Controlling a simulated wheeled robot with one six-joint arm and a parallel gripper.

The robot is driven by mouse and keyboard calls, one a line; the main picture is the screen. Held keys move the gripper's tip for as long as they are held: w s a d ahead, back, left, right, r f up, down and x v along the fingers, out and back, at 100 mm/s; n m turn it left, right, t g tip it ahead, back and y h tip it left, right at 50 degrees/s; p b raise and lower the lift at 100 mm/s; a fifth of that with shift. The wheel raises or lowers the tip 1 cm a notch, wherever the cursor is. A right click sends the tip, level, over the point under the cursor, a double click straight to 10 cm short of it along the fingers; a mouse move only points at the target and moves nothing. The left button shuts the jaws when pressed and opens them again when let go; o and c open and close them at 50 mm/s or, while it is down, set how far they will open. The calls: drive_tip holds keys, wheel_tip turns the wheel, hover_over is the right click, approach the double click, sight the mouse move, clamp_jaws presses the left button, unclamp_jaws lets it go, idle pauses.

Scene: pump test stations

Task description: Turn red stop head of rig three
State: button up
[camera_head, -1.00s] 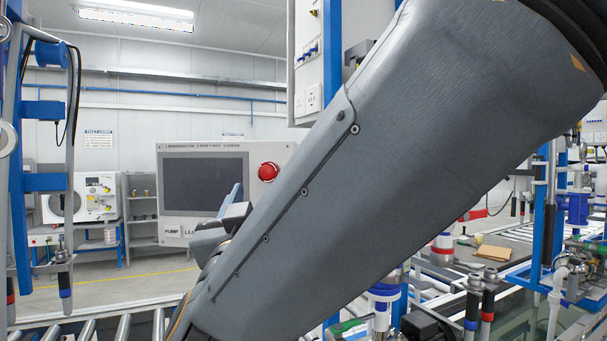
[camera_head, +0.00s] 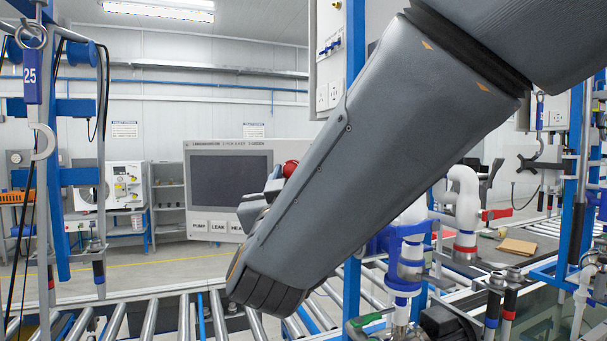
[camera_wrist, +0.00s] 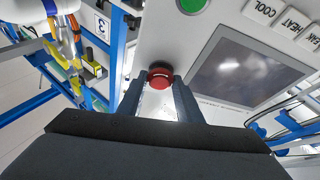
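The red stop head (camera_wrist: 160,77) is a round red knob on the light panel of the test station, beside its screen. A "3" label (camera_wrist: 101,27) shows at the upper left in the wrist view. My gripper (camera_wrist: 159,83) is open, its two dark fingers apart. The red head appears between the fingertips with a gap on each side; whether it is within their reach in depth I cannot tell. In the head view the red head (camera_head: 291,168) is partly hidden behind my arm, and my gripper (camera_head: 258,204) shows only in part, in front of the panel.
The panel (camera_head: 212,147) carries a dark screen (camera_head: 229,178) with labels below. A green button (camera_wrist: 192,4) sits near the red head. A roller conveyor (camera_head: 150,325) runs below. Blue posts, white pipes (camera_head: 465,205) and a pump stand at the right.

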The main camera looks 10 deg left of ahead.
drive_tip(key=c, duration=0.3)
drive_tip(key=shift+m+h+b, duration=0.4)
drive_tip(key=shift+b, duration=0.05)
drive_tip(key=m+h+b, duration=0.1)
drive_tip(key=m+b, duration=0.1)
drive_tip(key=shift+a+f+m, duration=0.1)
drive_tip(key=shift+f+m, duration=0.05)
drive_tip(key=shift+m, duration=0.25)
drive_tip(key=shift+m+h+b, duration=1)
drive_tip(key=shift+m, duration=0.75)
drive_tip(key=shift+m+h+b, duration=0.95)
drive_tip(key=shift+m+h, duration=0.05)
drive_tip(key=shift+m, duration=0.75)
drive_tip(key=o, duration=1.1)
drive_tip(key=shift+c, duration=0.2)
drive_tip(key=shift+s+a, duration=0.1)
